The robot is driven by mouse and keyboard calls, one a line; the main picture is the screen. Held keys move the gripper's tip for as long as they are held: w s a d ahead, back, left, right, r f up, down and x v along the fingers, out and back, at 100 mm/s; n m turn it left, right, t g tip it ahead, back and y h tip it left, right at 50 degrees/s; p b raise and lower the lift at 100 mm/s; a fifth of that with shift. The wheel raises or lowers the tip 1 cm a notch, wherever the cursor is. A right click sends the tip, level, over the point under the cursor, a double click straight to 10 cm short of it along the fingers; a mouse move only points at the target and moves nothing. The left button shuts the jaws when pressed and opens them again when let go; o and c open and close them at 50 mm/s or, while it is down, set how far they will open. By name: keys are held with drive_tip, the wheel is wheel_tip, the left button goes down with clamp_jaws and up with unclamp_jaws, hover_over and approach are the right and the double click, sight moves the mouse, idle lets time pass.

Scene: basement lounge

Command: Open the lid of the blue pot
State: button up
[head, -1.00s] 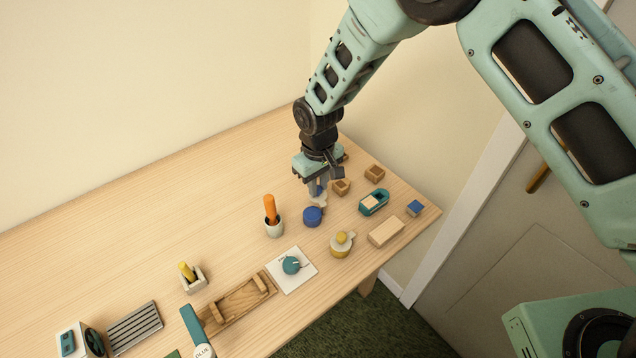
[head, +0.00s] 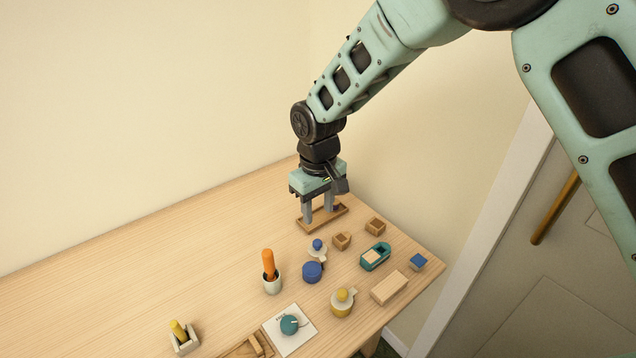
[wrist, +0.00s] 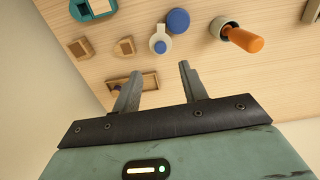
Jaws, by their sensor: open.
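The blue pot (head: 312,273) is a short blue cylinder standing on the wooden table, also in the wrist view (wrist: 178,21). A pale lid with a side tab and a blue knob (head: 317,244) sits just behind it, off the pot's top. The lid also shows in the wrist view (wrist: 159,36). Whether the lid touches the pot's side is unclear.
To the right are wooden cubes (head: 375,226), a teal holder (head: 376,257), a pale block (head: 389,288) and a blue-topped block (head: 418,262). A cup with an orange handle (head: 268,265) stands left. The table's left-rear is clear.

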wheel_tip(320, 180, up, 8)
drive_tip(key=shift+f+b, duration=0.15)
drive_tip(key=shift+b, duration=0.15)
drive_tip(key=s+d+r, duration=0.1)
drive_tip(key=s+d, duration=0.2)
drive_tip(key=s, duration=0.6)
drive_tip(key=s+d+r, duration=0.2)
drive_tip(key=s+d, duration=0.2)
drive_tip(key=s, duration=0.6)
drive_tip(key=s+d+r, duration=0.1)
drive_tip(key=s+d, duration=0.2)
drive_tip(key=s, duration=0.7)
drive_tip(key=shift+s+d+r+y, duration=0.15)
drive_tip(key=shift+d+r+y, duration=0.1)
drive_tip(key=shift+r+y, duration=0.05)
idle(1.5)
